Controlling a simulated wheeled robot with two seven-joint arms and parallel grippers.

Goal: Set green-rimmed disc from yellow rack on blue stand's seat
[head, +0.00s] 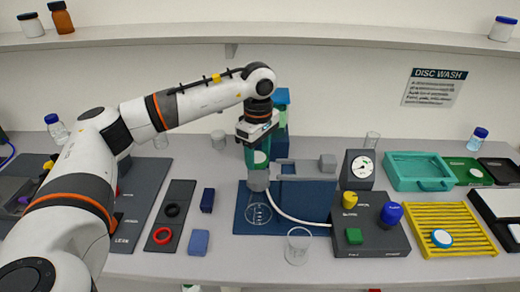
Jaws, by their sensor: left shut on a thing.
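My left gripper (257,150) reaches in from the left and points down over the blue stand (240,222). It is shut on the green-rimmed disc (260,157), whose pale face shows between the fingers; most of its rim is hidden. The disc is just above a grey cylindrical seat (258,182), which tops a clear flask on the stand. I cannot tell whether disc and seat touch. The yellow rack (466,216) stands at the right and holds a white disc with a blue rim (442,238). My right gripper is not in view.
A blue block (304,197) and a dark control box (370,240) with knobs stand right of the seat, with a pale hose between. A clear beaker (298,246) stands in front. A teal tray (418,171) is at the back right.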

